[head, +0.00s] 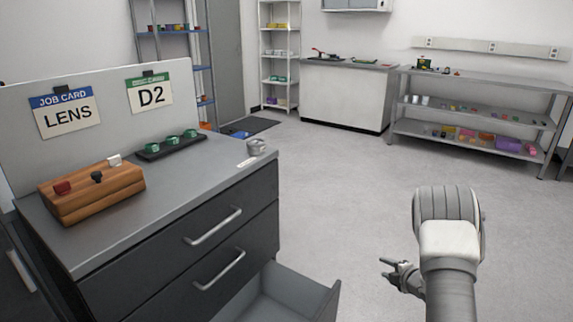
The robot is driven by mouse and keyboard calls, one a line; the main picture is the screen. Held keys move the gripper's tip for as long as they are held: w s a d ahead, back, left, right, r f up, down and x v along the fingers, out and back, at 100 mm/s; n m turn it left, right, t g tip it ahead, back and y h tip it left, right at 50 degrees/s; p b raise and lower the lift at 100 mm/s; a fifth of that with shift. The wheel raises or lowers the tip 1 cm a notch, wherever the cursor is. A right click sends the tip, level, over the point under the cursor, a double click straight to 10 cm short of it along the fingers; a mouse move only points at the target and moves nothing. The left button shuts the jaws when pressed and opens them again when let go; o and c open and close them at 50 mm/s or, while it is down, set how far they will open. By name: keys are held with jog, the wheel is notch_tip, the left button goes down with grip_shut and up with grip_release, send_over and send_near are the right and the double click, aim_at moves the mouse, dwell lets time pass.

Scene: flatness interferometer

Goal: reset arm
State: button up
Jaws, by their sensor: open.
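My arm (450,255) rises at the lower right of the head view, over open floor. My gripper (386,268) shows at its left side, pointing left, with its fingers apart and nothing between them. It is clear of the dark drawer cabinet (190,250) at the left and touches nothing. Part of the gripper is hidden behind the arm.
The cabinet's bottom drawer (335,300) stands pulled out, left of my gripper. On the cabinet are a wooden box (92,195), a black tray (150,153) with green pieces and a grey ring-like part (257,147). A metal shelf (480,85) stands at the back right. The middle floor is free.

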notch_tip(320, 180, up, 14)
jog(key=m+h, duration=0.3)
jog(key=m, duration=0.2)
jog(key=s+a+r+m+g+h, duration=0.1)
jog(key=s+r+m, duration=0.2)
jog(key=r, duration=0.3)
jog(key=s+a+r+m+g+h, duration=0.1)
jog(key=s+a+r+m, duration=0.2)
jog(key=r, duration=0.4)
jog(key=s+a+r+m+g+y, duration=0.1)
jog(key=s+a+r+m, duration=0.2)
jog(key=s, duration=0.8)
jog(key=s+a+r+m+g+y, duration=0.15)
jog(key=s+a+m, duration=0.35)
jog(key=s, duration=0.5)
jog(key=s+a+r+m+g, duration=0.15)
jog(key=s+a, duration=0.35)
jog(key=s, duration=0.6)
notch_tip(320, 180, up, 20)
jog(key=p, duration=1.9)
jog(key=shift+s+r+p, duration=0.15)
jog(key=shift+s+p, duration=0.05)
jog(key=shift+p, duration=0.15)
